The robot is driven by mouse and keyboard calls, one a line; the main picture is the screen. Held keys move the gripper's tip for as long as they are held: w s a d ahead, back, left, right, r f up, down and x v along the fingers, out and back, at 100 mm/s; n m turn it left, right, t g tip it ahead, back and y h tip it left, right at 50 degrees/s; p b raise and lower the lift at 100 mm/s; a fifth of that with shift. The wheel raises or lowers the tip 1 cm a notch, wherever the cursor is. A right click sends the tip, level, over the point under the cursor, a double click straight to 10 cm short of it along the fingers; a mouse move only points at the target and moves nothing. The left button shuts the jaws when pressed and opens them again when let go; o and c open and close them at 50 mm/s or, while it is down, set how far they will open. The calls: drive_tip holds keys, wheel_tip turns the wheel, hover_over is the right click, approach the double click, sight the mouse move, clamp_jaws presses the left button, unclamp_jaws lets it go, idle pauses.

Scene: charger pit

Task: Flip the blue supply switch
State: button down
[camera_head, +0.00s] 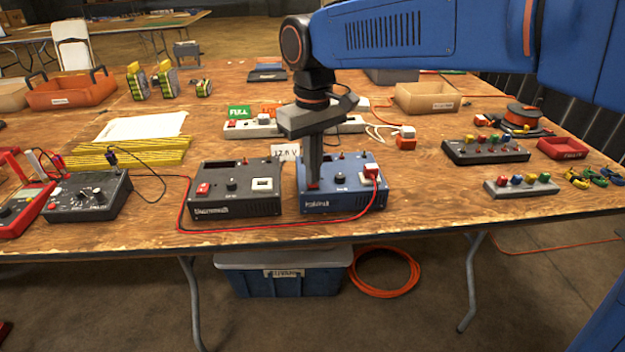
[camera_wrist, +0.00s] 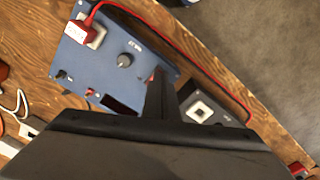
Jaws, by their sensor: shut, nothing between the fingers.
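The blue supply (camera_head: 345,204) stands near the front edge of the wooden table, right of a dark grey supply (camera_head: 237,204). Its red switch (camera_head: 313,184) is at the front left of its top, mostly hidden by my fingers. My gripper (camera_head: 313,180) points down over that corner, shut and empty, its tips at or just above the switch; I cannot tell whether they touch. In the wrist view the blue supply (camera_wrist: 92,62) fills the upper left, with its knob (camera_wrist: 125,60), and my shut fingers (camera_wrist: 158,78) cover the switch area. The switch's position is not readable.
A red plug (camera_head: 371,171) sits in the blue supply's socket, and its red cable (camera_head: 290,226) runs along the front to the left. The grey supply's red switch (camera_head: 204,189) is close by. A white power strip (camera_head: 253,128) lies behind. A black block (camera_head: 486,150) stands right.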

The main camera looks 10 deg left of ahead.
drive_tip(key=shift+f, duration=0.35)
drive_tip(key=shift+r, duration=0.1)
idle(0.3)
wheel_tip(320, 180, up, 7)
idle(0.9)
drive_tip(key=s+d+f+m+t, duration=0.1)
drive_tip(key=s+d+f+m, duration=0.1)
drive_tip(key=d, duration=1)
drive_tip(key=s+d+f+m+t, duration=0.1)
drive_tip(key=d+f+m, duration=0.1)
drive_tip(key=d, duration=1)
drive_tip(key=s+d+f+m+t, duration=0.2)
drive_tip(key=s+d+f+m, duration=0.3)
drive_tip(key=s+d+f, duration=0.6)
drive_tip(key=s+d, duration=0.2)
drive_tip(key=d, duration=0.2)
drive_tip(key=shift+d+f+t, duration=0.15)
drive_tip(key=shift+f+t, duration=0.1)
drive_tip(key=shift+t, duration=0.15)
